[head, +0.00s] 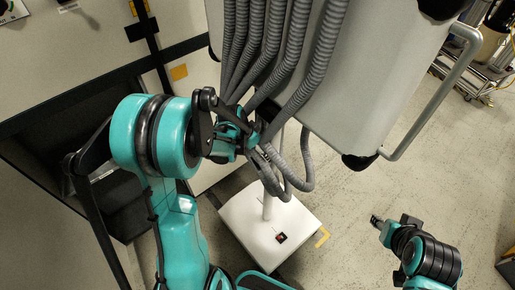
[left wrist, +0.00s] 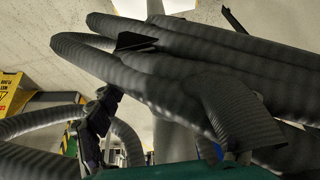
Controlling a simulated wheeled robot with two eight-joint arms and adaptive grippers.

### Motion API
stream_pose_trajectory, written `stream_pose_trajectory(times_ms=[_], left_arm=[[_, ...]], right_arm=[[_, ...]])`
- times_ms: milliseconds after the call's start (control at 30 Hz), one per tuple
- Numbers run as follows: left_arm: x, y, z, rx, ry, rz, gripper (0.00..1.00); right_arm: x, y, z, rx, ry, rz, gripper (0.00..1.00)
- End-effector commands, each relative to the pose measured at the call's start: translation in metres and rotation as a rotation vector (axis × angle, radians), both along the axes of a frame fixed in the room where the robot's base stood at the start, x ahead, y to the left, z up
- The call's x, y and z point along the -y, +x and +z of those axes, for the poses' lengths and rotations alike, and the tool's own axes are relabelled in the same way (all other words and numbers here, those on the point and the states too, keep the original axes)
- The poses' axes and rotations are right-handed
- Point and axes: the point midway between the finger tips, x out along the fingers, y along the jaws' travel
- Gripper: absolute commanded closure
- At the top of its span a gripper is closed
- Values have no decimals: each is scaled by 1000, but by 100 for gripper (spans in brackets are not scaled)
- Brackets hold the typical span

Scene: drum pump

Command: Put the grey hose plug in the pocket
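Several grey ribbed hoses (head: 300,50) hang from a pale cabinet (head: 375,75), and some loop up at their lower ends. My left gripper (head: 248,136) is among the lower hoses, touching or very close to them. In the left wrist view, hoses (left wrist: 190,75) fill much of the picture, and a dark finger (left wrist: 100,115) shows beside them. I cannot tell whether it grips a hose. I cannot make out a grey plug or a pocket; hoses and my arm hide much of this area. My right gripper (head: 377,221) is low at the right, away from the hoses.
A white base box (head: 250,225) with a post and a small black-and-red part (head: 281,237) stands below the hoses. A metal handle (head: 440,100) runs along the cabinet's right side. The floor between the cabinet and my right arm is clear.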

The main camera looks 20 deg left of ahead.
Motion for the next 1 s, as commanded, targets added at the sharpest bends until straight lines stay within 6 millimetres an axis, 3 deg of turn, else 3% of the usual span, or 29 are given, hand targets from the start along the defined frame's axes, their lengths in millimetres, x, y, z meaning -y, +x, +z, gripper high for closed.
stream_pose_trajectory(times_ms=[267, 800, 1000], left_arm=[[-1, -2, 5, 0, 0, 1, 20], [-18, -37, 96, -1, 0, 1, 20], [-20, -42, 110, 0, 0, 0, 20]], right_arm=[[0, 0, 0, 0, 0, 0, 60], [0, 0, 0, 0, 0, 0, 60], [0, 0, 0, 0, 0, 0, 60]])
